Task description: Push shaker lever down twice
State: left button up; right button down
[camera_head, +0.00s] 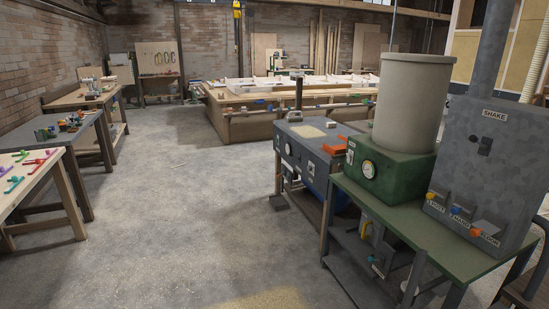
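A tall grey metal box (483,175) with a SHAKE label (495,115) stands at the right of the camera_head view. Below the label sits a small dark lever or switch (485,146); its exact position is hard to tell at this size. Lower on the box are small yellow, blue and orange knobs, each near a small label that is hard to read. Neither of my grippers shows in this view.
A green bench (432,222) carries a green unit with a gauge and a large beige cylinder (410,105). A grey machine table (315,150) stands behind it. Workbenches line the left wall. The concrete floor (190,220) in the middle is clear.

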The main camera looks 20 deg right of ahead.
aim_at(472, 138)
jog(key=z, duration=1.1)
jog(key=i, duration=2.15)
jog(key=z, duration=0.55)
